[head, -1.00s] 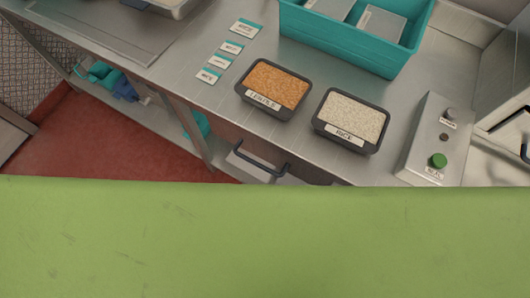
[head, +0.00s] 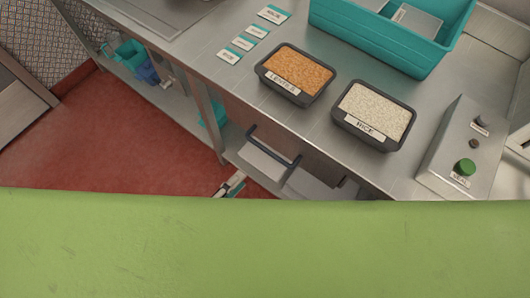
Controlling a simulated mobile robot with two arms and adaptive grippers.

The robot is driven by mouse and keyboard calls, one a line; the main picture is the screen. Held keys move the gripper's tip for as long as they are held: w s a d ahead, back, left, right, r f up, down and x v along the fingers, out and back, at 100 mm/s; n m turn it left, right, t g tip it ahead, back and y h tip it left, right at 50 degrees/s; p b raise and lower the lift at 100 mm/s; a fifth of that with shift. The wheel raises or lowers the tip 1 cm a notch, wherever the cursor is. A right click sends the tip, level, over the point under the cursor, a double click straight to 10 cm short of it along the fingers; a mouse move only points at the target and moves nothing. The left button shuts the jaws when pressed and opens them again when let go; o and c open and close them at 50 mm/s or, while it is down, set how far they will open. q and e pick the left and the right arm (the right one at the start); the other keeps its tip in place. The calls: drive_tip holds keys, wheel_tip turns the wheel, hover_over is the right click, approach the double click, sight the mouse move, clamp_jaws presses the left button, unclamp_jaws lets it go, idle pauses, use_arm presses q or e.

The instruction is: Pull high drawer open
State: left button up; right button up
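The dark bar handle (head: 273,150) of a drawer shows in the head view below the front edge of the steel counter. Light grey surfaces show around and below it; I cannot tell how far the drawer stands open. A small part of my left gripper (head: 231,185) shows left of and below the handle, apart from it in the picture. Its fingers are too small and too cut off to tell open from shut. My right gripper is not in view.
The steel counter (head: 215,78) holds a lentils tray (head: 295,75), a rice tray (head: 373,112), several labels, a teal bin (head: 385,38) and a control box with a green button (head: 465,167). A close green surface hides the bottom of the view. Red floor is clear at left.

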sight(267, 150)
use_arm(q)
drive_tip(key=p+x, duration=0.1)
drive_tip(key=x, duration=1.2)
drive_tip(key=shift+w+d+p, duration=0.2)
drive_tip(key=shift+w+p, duration=0.1)
clamp_jaws()
